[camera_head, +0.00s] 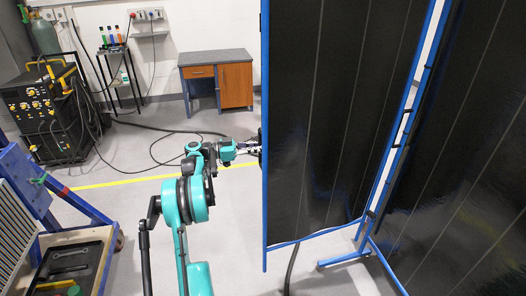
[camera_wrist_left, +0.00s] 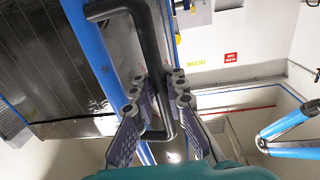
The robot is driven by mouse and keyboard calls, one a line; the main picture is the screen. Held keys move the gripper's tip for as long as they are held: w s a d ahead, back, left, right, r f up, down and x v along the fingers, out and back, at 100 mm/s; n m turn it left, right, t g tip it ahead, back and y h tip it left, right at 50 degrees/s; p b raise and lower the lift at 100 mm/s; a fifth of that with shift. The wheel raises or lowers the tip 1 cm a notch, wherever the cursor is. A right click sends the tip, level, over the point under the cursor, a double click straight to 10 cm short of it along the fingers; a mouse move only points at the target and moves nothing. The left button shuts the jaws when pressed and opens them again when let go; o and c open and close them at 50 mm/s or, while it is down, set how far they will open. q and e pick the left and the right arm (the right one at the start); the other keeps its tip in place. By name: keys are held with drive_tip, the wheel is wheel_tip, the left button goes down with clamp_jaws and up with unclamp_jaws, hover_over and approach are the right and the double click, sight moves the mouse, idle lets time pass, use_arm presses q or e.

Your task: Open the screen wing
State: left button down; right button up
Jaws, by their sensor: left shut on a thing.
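The screen wing (camera_head: 335,110) is a dark, ribbed panel in a blue frame, standing upright in the middle of the head view. Its dark panel also shows at the upper left of the left wrist view (camera_wrist_left: 45,60), beside a blue frame post. A black bent bar handle (camera_wrist_left: 150,50) is fixed at that frame. My left gripper (camera_wrist_left: 160,88) is shut on the handle, with its fingers on either side of the bar. In the head view the left gripper (camera_head: 252,149) is at the wing's left edge, partly hidden behind it. My right gripper is not in view.
A second dark screen panel (camera_head: 470,150) stands to the right, with blue posts and feet (camera_head: 345,260). A hose lies on the floor below the wing. A desk (camera_head: 217,80), a welding machine (camera_head: 45,115) and a tool cart (camera_head: 75,265) stand left. Floor between them is mostly clear.

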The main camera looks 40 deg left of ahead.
use_arm(q)
drive_tip(key=shift+w+a, duration=0.15)
drive_tip(key=shift+a, duration=0.35)
drive_tip(key=c, duration=1.8)
unclamp_jaws()
drive_tip(key=shift+c, duration=0.2)
drive_tip(key=o, duration=0.3)
drive_tip(key=shift+s+a, duration=0.1)
drive_tip(key=shift+s, duration=0.1)
drive_tip(key=shift+w, duration=0.15)
drive_tip(key=v, duration=1.2)
